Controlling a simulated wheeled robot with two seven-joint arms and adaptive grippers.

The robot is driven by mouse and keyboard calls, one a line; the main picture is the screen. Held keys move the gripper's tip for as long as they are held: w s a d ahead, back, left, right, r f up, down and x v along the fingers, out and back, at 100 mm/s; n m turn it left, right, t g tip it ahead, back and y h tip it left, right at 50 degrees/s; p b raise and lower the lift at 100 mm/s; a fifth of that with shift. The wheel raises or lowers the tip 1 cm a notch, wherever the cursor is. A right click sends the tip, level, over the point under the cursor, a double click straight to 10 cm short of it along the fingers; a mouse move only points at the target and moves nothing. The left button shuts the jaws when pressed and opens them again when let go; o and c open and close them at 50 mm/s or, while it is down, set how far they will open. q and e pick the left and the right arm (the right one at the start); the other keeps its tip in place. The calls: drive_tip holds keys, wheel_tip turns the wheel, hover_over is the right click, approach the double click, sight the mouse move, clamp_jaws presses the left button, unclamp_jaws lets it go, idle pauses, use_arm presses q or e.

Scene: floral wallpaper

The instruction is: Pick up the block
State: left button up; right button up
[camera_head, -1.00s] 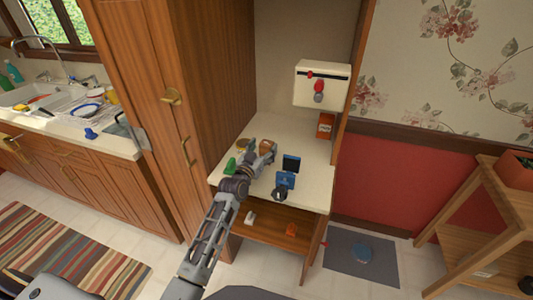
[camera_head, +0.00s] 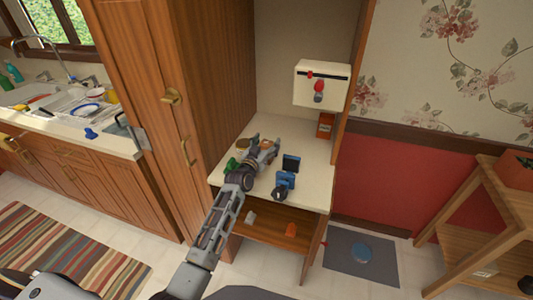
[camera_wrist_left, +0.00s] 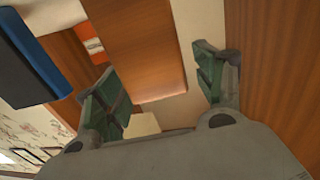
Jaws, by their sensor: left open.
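A brown wooden block (camera_wrist_left: 135,45) shows large in the left wrist view, in the space between the two fingers. In the head view only a small brown patch of it (camera_head: 266,144) shows between the fingertips, on the cream counter (camera_head: 305,150). My left gripper (camera_head: 263,148) is open over the counter, its fingers on either side of the block. In the wrist view the green-padded fingers (camera_wrist_left: 162,85) stand apart, with a gap visible at the right finger. Whether the left finger touches the block I cannot tell. My right gripper is not in view.
An orange-red box (camera_head: 325,126) stands at the back right. A tall wooden cabinet (camera_head: 200,80) borders the counter's left side.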

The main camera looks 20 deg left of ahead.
use_arm(q)
drive_tip(key=c, duration=0.4)
drive_tip(key=shift+c, duration=1.2)
drive_tip(key=c, duration=0.4)
drive_tip(key=shift+c, duration=0.6)
drive_tip(key=shift+r, duration=0.6)
wheel_tip(320, 180, up, 8)
drive_tip(key=shift+r, duration=0.45)
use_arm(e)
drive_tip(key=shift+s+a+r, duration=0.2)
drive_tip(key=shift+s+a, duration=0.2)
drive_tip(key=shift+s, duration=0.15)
